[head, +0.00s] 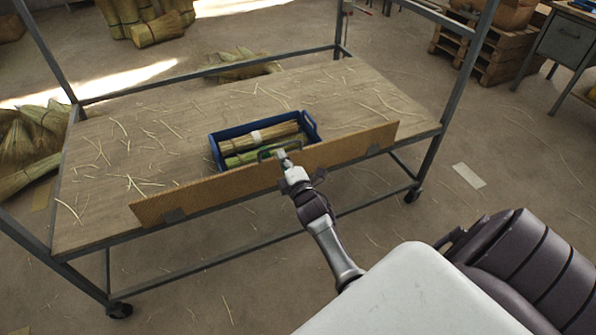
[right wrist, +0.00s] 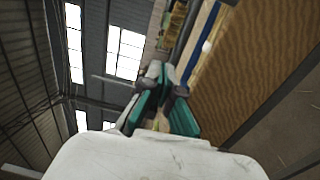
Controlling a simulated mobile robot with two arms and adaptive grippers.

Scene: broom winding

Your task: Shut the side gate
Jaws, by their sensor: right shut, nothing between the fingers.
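The side gate (head: 225,183) is a long brown board along the near edge of the cart's wooden top. It stands roughly upright, with dark brackets at its lower edge; I cannot tell whether it is latched. My right gripper (head: 281,153) is at the middle of the gate's top edge, in front of the blue tray; contact is unclear. In the right wrist view, the teal-padded fingers of my right gripper (right wrist: 166,72) are shut and empty, with the gate's brown face (right wrist: 245,60) to their right. My left gripper is not in view.
A blue tray (head: 215,152) with bundled stalks stands on the wooden cart top (head: 120,150), close behind the gate. Loose straws lie around it. The cart has metal posts (head: 460,75) and wheels. Straw bundles (head: 35,135) lie at left; pallets (head: 480,55) stand at back right.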

